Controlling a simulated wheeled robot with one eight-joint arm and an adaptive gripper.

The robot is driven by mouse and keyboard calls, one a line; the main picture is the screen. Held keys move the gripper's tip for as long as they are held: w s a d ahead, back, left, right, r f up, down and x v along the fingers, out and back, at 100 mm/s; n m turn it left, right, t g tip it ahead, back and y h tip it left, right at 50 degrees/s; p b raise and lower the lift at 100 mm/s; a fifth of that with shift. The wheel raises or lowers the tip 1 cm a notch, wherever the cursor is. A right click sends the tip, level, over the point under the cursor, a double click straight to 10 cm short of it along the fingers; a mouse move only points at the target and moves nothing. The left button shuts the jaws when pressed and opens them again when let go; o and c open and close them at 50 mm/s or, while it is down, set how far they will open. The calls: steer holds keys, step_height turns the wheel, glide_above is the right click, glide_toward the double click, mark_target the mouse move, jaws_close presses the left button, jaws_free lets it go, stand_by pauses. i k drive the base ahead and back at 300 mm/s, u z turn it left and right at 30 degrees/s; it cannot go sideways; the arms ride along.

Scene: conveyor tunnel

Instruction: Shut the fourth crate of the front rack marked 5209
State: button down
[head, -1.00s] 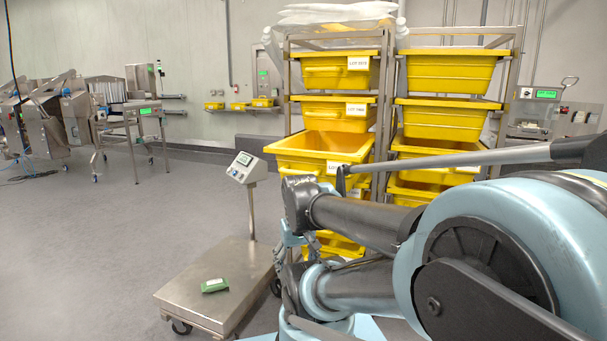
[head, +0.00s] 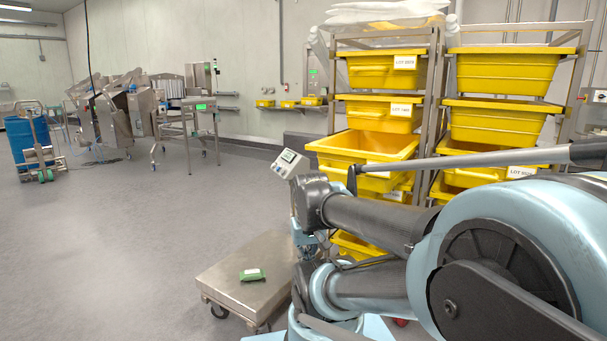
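Two metal racks of yellow crates stand side by side: a left rack (head: 437,85) and a right rack (head: 590,85). In the left rack, the top crate (head: 370,75) and second crate (head: 365,115) sit in. The third crate (head: 345,146) juts well out, its open top showing. The crate under it (head: 402,190) and a lower crate (head: 352,246) are mostly hidden by my arm. White lot labels show, but I cannot read 5209 on any. My gripper (head: 312,241) seems to be among the dark parts behind my arm; its fingers cannot be made out.
A steel platform scale (head: 235,268) with a small green packet (head: 252,274) and a display head (head: 290,160) stands left of my arm. Open grey floor lies further left. A steel table (head: 190,115), machinery (head: 125,105) and a blue drum (head: 25,140) stand at the back.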

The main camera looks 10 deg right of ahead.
mark_target(336, 153)
steer(key=u, duration=0.95)
steer(key=k, duration=0.45)
steer(key=z, duration=1.25)
